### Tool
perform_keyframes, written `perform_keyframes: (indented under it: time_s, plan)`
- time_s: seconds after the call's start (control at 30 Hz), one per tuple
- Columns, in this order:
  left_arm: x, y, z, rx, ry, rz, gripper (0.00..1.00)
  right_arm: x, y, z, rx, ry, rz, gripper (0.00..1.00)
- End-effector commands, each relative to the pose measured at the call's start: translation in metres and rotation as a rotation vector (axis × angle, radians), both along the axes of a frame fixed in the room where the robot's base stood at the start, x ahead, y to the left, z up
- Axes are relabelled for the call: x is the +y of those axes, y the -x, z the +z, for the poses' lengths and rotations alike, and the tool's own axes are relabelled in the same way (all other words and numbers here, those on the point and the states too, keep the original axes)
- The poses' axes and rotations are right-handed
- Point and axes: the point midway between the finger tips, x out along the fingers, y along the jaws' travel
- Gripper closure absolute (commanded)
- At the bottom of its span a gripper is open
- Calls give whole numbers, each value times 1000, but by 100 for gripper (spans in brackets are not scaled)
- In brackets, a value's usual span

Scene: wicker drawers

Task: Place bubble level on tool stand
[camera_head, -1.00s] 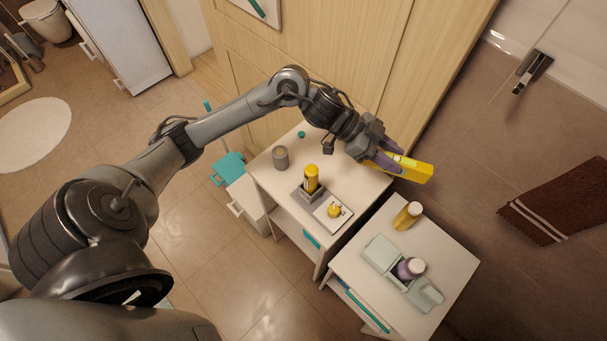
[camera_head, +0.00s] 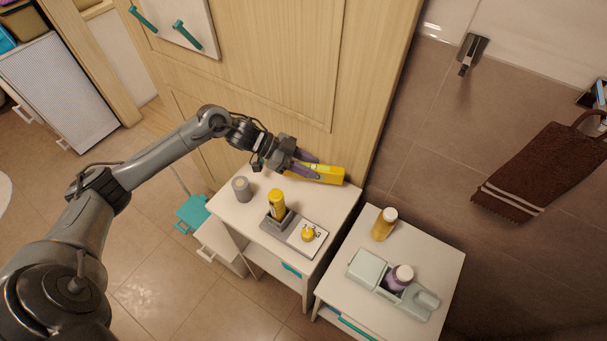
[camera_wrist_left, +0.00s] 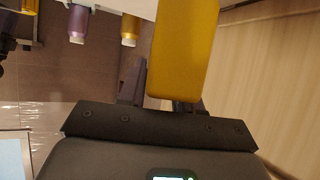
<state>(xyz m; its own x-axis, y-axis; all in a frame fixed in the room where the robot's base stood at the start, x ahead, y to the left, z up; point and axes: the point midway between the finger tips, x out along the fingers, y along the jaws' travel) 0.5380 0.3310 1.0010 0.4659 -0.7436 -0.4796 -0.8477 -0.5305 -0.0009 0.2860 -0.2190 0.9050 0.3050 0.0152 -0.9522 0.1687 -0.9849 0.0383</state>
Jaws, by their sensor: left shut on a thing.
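My left gripper (camera_head: 292,160) is shut on the yellow bubble level (camera_head: 325,174), a long block that points right from the fingers, over the back right corner of the left white cabinet. The level also shows in the left wrist view (camera_wrist_left: 186,50), where it hides part of the fingers. A grey stand (camera_head: 270,231) on the cabinet holds an upright yellow tool (camera_head: 277,203). Its light flat part (camera_head: 317,246) bears a small yellow item (camera_head: 307,233). The level is apart from the stand, behind it. My right gripper is not in view.
A grey cup (camera_head: 242,188) stands at the cabinet's left side. The right white cabinet (camera_head: 440,254) bears an amber bottle (camera_head: 383,226) and a pale green holder (camera_head: 366,270) with a purple bottle (camera_head: 399,277). A wooden wall (camera_head: 290,70) rises behind.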

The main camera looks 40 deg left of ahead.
Motion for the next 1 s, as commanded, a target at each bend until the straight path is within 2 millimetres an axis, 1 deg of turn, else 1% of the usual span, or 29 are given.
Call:
perform_keyframes:
  time_s: [0.1,0.27,0.37,0.5,0.6,1.0]
  plan:
    - [8,3,-5,0,1,0,100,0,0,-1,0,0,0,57]
    - [10,4,-9,-1,1,0,100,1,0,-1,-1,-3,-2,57]
    - [10,4,-18,1,2,0,100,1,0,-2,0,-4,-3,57]
    - [10,4,-37,1,2,0,100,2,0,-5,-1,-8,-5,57]
    - [10,4,-45,-1,1,1,100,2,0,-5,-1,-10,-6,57]
    - [10,4,-49,-1,0,0,100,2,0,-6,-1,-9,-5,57]
